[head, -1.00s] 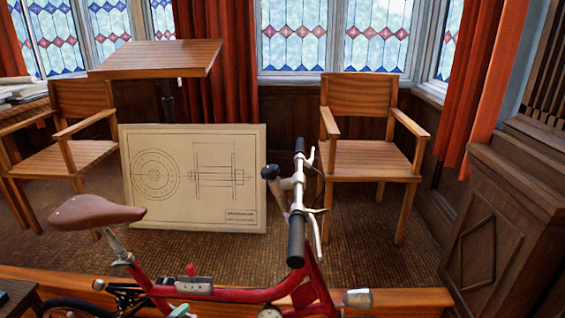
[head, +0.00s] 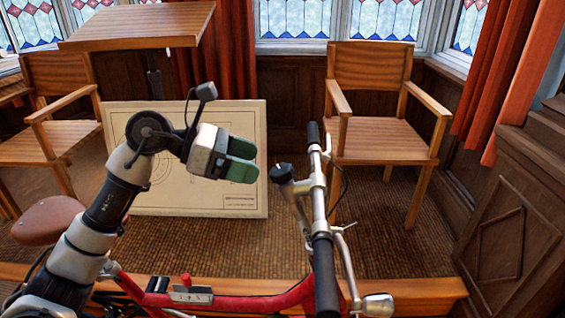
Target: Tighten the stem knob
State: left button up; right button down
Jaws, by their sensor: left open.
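A red bicycle (head: 255,300) stands across the front of the view. Its silver handlebar stem (head: 300,188) carries a small black knob (head: 283,172) on its left side, which looks like the stem knob. My left gripper (head: 248,160) comes in from the left, with green fingers pointing right towards the knob. It is open and empty, a short gap to the left of the knob in the picture. How far apart they are in depth I cannot tell. My right gripper is out of view.
Black handlebar grips (head: 325,275) and brake levers stick out near the knob. A brown saddle (head: 48,220) is at the left, partly behind my arm. A drawing board (head: 250,120), wooden chairs (head: 378,140) and a drafting table (head: 140,25) stand behind.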

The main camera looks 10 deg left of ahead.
aim_at(278, 169)
pick_arm(q)
jog(key=p+x, duration=0.1)
jog(key=x, duration=0.4)
jog(key=shift+w+d+f+p, duration=0.1)
jog(key=shift+w+d+p, duration=0.2)
jog(key=shift+p, duration=0.1)
jog(key=shift+w+d+f, duration=0.1)
jog(key=shift+d+f, duration=0.2)
jog(key=shift+d, duration=0.15)
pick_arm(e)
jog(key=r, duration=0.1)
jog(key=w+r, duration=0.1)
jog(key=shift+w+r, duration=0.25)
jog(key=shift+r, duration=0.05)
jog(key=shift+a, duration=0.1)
pick_arm(q)
jog(key=shift+c, duration=1.1)
jog(key=c, duration=0.7)
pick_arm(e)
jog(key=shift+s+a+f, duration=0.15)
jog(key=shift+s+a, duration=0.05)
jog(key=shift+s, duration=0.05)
